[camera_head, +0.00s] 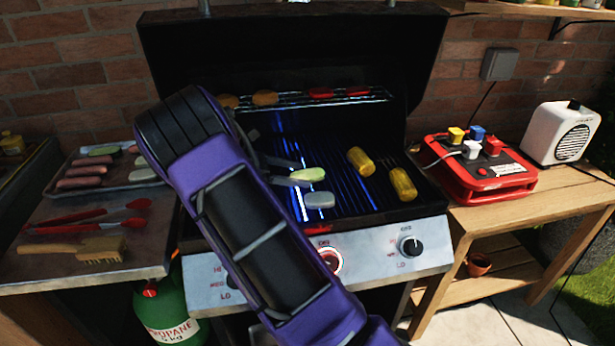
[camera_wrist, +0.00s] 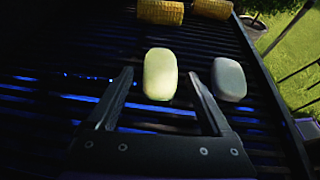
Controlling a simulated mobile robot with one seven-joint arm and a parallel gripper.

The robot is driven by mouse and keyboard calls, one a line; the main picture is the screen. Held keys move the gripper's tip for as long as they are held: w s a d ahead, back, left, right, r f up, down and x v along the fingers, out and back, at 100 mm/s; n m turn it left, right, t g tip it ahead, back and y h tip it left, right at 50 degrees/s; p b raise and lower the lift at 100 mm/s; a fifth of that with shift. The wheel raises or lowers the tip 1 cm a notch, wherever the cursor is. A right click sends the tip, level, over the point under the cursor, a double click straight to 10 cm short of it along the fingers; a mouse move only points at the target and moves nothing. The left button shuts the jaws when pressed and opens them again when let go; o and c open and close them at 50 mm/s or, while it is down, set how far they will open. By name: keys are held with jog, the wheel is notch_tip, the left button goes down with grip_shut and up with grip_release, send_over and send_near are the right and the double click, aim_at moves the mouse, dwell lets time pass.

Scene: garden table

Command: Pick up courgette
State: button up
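A pale green courgette piece (camera_head: 312,174) lies on the dark grill grate (camera_head: 345,205). It also shows in the wrist view as a light yellow-green rounded block (camera_wrist: 160,72). My gripper (camera_head: 300,173) is open over the grate, and its two fingertips (camera_wrist: 160,76) are on either side of the courgette's near part. In the wrist view there are dark gaps between the courgette and both fingers. Whether the fingers are level with it in height I cannot tell.
A grey-white piece (camera_head: 319,200) lies just beside the right finger in the wrist view (camera_wrist: 229,80). Two corn cobs (camera_head: 403,184) lie farther right. A raised rack (camera_head: 290,100) with orange and red pieces is behind. A food tray (camera_head: 115,184) stands left.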

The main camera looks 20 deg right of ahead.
grip_shut()
